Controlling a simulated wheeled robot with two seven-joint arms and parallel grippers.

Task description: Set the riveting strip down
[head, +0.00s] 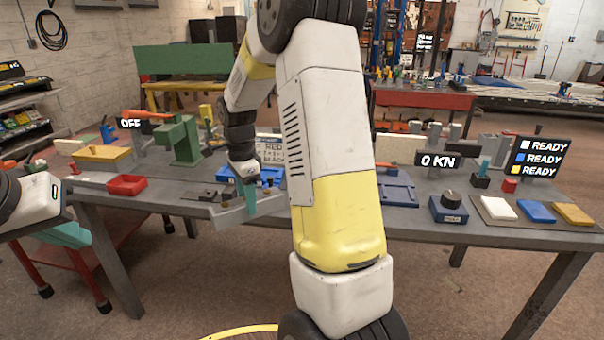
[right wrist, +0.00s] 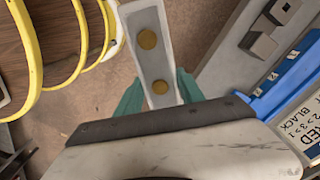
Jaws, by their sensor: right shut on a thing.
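The riveting strip is a light grey bar with round brass rivets. In the right wrist view, the strip (right wrist: 153,62) lies between the teal fingers of my right gripper (right wrist: 158,95), which is shut on it. In the head view, my right gripper (head: 247,196) holds the strip (head: 232,216) at the bench's front edge, partly over the floor; whether it touches the bench is unclear.
The bench (head: 165,199) holds a green press (head: 182,140), a red tray (head: 127,184), a blue tray (head: 270,174) behind my right gripper and a blue knob box (head: 448,208). White, blue and yellow pads lie at the right. My right arm hides the bench's middle.

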